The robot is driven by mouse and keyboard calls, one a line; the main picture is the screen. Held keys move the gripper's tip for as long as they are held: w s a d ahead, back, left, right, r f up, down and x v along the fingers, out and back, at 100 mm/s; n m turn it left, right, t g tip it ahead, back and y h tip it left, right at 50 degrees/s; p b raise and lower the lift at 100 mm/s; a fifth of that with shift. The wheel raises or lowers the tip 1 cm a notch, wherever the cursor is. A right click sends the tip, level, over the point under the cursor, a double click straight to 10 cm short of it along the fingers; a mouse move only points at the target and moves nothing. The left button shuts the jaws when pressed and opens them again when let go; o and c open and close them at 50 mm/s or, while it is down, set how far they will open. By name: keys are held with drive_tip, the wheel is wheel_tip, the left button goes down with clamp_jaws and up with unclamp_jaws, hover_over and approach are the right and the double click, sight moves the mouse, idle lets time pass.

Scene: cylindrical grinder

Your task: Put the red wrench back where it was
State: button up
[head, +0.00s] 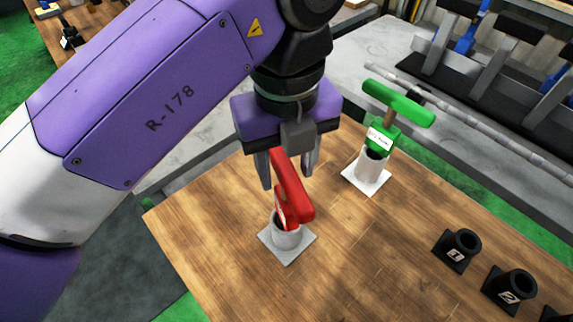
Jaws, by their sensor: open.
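The red wrench (294,190) stands in a light grey cup holder (288,235) on a square base on the wooden table. Its handle leans toward the upper left. My gripper (288,170) is open, pointing down, with its fingers at the upper end of the red handle. One finger shows left of the handle and one right of it. I cannot tell whether either finger touches the wrench.
A green wrench (390,110) stands in a white holder (370,168) to the right. Black numbered holders (457,250) line the table's right side. The wooden table (375,250) is clear between them. A grey machine bed (400,45) lies behind.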

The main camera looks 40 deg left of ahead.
wheel_tip(320, 180, up, 8)
drive_tip(key=p, duration=0.6)
drive_tip(key=shift+r, duration=0.15)
